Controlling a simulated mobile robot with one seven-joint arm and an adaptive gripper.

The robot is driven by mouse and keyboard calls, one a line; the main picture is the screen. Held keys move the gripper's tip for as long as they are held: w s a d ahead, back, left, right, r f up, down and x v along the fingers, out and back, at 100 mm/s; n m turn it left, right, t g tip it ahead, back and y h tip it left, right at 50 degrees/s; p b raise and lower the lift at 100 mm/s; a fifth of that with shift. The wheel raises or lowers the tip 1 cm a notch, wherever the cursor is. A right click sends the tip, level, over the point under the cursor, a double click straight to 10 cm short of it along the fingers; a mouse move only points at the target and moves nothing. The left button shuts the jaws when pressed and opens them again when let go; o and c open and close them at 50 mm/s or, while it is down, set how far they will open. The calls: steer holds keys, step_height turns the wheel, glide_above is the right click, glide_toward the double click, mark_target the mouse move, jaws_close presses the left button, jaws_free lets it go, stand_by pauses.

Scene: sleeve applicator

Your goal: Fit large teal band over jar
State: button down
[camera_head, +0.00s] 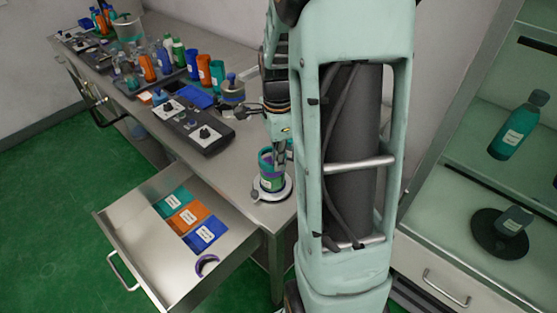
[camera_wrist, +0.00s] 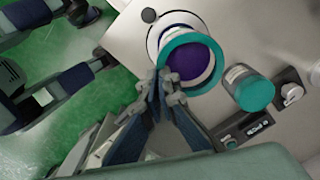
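The jar (camera_head: 271,183) stands upright on a round white stand (camera_head: 286,189) at the table's near corner. A purple round top (camera_wrist: 188,65) shows inside the large teal band (camera_wrist: 217,60) in the wrist view. My arm partly hides the jar in the head view.
An open drawer (camera_head: 125,235) with teal, orange and blue packets and a purple ring (camera_head: 207,264) juts out at the left. A black control panel (camera_head: 193,125) and several bottles and cups stand farther back. A teal-topped container (camera_wrist: 249,89) is beside the jar in the wrist view.

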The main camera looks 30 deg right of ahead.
steer(key=shift+f, duration=0.2)
steer(key=shift+f+b, duration=0.75)
steer(key=shift+f, duration=0.1)
steer(key=c, duration=2.1)
jaws_free()
steer(key=shift+o, duration=0.6)
steer(key=o, duration=0.4)
steer(key=shift+o, duration=0.2)
steer(key=shift+r, duration=0.1)
step_height(320, 180, up, 11)
steer(key=p, duration=0.8)
steer(key=shift+p, duration=0.35)
